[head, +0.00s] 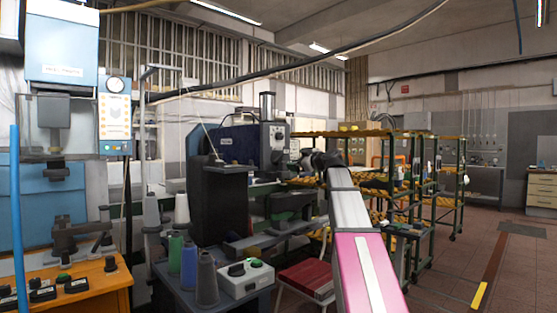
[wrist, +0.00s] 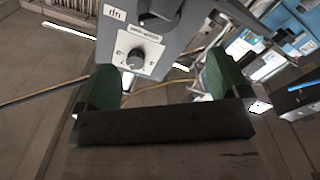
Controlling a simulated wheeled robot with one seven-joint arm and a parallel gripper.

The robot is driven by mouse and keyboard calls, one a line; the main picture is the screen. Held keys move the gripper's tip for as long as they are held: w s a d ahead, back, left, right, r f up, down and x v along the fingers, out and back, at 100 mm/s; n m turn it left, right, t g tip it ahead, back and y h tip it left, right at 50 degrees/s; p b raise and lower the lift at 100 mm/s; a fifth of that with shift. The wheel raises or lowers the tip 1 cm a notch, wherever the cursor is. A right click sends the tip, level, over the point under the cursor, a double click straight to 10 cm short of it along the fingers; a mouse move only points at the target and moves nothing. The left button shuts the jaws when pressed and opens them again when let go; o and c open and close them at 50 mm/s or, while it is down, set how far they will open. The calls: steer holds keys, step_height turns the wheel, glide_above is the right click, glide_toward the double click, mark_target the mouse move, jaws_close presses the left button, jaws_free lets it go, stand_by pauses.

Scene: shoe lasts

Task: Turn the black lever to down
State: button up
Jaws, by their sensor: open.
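A grey control box (wrist: 150,35) fills the top middle of the wrist view. In the head view the box (head: 275,140) is on the dark blue machine. My gripper (wrist: 161,82) is open, its two green-padded fingers apart, with the lower part of the box seen between them. Nothing is held. In the head view my gripper (head: 312,160) is just right of the machine.
A dark post (head: 222,200) stands left of my arm. Thread cones (head: 207,280) and a white switch box (head: 246,278) are on the near table. A red stool (head: 306,282) is beside my arm. Yellow-roller racks (head: 375,185) stand behind. Floor at right (head: 450,270) is clear.

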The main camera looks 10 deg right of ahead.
mark_target(280, 158)
steer(key=x, duration=1)
steer(key=shift+w+a, duration=0.25)
steer(key=shift+w, duration=0.1)
steer(key=c, duration=0.9)
